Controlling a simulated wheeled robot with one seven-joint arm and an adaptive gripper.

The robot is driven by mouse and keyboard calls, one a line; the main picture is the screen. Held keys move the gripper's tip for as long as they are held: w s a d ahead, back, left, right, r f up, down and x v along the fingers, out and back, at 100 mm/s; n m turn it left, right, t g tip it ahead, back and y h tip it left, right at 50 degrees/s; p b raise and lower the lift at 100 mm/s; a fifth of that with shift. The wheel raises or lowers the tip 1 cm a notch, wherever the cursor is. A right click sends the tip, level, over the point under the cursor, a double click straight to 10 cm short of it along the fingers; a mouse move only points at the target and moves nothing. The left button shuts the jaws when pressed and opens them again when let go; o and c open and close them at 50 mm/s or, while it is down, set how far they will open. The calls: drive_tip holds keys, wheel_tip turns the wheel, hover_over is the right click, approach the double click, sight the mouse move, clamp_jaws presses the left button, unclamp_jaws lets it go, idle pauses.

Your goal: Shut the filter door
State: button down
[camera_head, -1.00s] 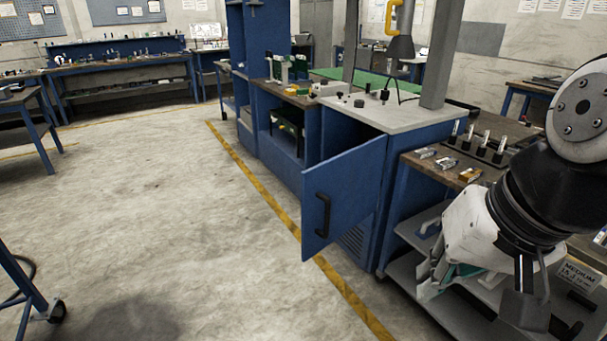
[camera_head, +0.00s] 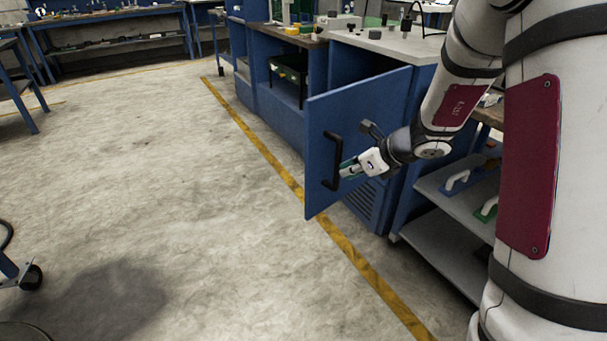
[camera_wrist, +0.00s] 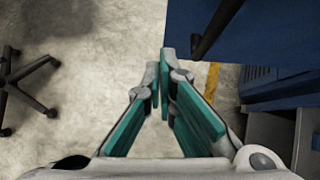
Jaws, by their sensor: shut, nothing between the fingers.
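The blue filter door (camera_head: 365,115) stands swung open from the blue cabinet, with a black handle (camera_head: 331,163) on its outer face. My gripper (camera_head: 344,170) is at the outer face of the door, close to the handle on its right side. Whether it touches the handle or the door I cannot tell. In the wrist view the teal-padded fingers (camera_wrist: 163,72) are shut with nothing between them. The dark handle (camera_wrist: 216,28) and the blue door (camera_wrist: 270,35) show just beyond and to the right of the fingertips.
A grey shelf cart (camera_head: 450,235) with trowel-like tools stands right of the cabinet. The worktop (camera_head: 405,45) above the cabinet carries small items. A yellow floor line (camera_head: 350,255) runs below the door. The floor (camera_head: 170,180) to the left is mostly clear.

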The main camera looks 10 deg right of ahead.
drive_tip(key=w+f, duration=0.1)
drive_tip(key=f, duration=0.1)
drive_tip(key=b, duration=0.3)
approach(308, 179)
wheel_tip(308, 179, down, 3)
drive_tip(key=s, duration=0.1)
drive_tip(key=shift+m, duration=0.3)
drive_tip(key=shift+w+a+f, duration=0.1)
drive_tip(key=shift+w+a, duration=0.2)
drive_tip(key=shift+w, duration=0.35)
drive_tip(key=shift+w+a+f, duration=0.1)
drive_tip(key=shift+w+a, duration=0.2)
drive_tip(key=shift+w, duration=0.3)
drive_tip(key=shift+w+a+f, duration=0.1)
drive_tip(key=shift+w+a, duration=0.2)
drive_tip(key=shift+w, duration=0.35)
